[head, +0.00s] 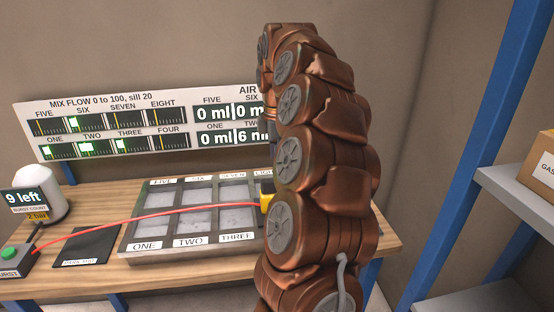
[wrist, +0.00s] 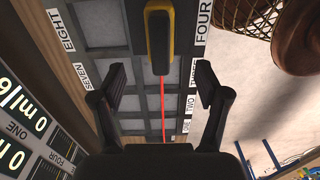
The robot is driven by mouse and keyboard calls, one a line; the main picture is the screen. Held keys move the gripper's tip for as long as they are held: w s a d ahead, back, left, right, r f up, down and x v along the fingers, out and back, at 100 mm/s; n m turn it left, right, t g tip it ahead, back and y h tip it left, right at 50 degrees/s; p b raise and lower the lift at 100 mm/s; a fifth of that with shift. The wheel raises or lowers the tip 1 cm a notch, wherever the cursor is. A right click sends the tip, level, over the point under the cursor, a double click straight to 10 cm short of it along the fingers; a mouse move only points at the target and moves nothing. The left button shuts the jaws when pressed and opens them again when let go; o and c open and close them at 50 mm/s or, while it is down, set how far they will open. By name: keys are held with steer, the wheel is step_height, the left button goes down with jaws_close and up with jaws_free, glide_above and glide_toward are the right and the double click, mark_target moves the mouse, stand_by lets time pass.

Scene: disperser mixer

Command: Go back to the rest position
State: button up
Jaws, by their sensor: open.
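My gripper (wrist: 160,87) is open in the wrist view, its two dark fingers spread with nothing between them but the view of the tray below. In the head view it is hidden behind my arm. A yellow and black tool (wrist: 159,38) with a red hose (wrist: 162,108) shows beyond the fingertips, over the tray between the EIGHT and FOUR labels. The fingers do not close on it. In the head view the tool (head: 266,196) is partly hidden by my arm, at the tray's right part.
The grey tray (head: 128,240) with labelled compartments sits on a wooden table (head: 60,283). A gauge panel (head: 100,160) is behind it. A white "9 left" device (head: 48,206) and a green-button box (head: 14,258) stand at left. A shelf (head: 520,190) with a cardboard box (head: 540,165) is at right.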

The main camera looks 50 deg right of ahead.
stand_by(0.4)
steer(key=s+a+f+m, duration=0.1)
steer(key=s+a+m, duration=0.15)
steer(key=a, duration=0.95)
steer(key=s+a+f+m, duration=0.1)
steer(key=s+a, duration=0.3)
steer(key=a, duration=0.7)
steer(key=s+a+f+m+g, duration=0.1)
steer(key=s+a+f+m, duration=0.2)
steer(key=s, duration=0.5)
steer(key=s+a+f+m, duration=0.4)
steer(key=s+a+f, duration=0.2)
steer(key=s, duration=0.3)
steer(key=shift+a+f+g, duration=0.15)
steer(key=shift+a+g, duration=0.2)
steer(key=shift+g, duration=0.05)
steer(key=shift+s, duration=0.1)
steer(key=shift+c, duration=0.3)
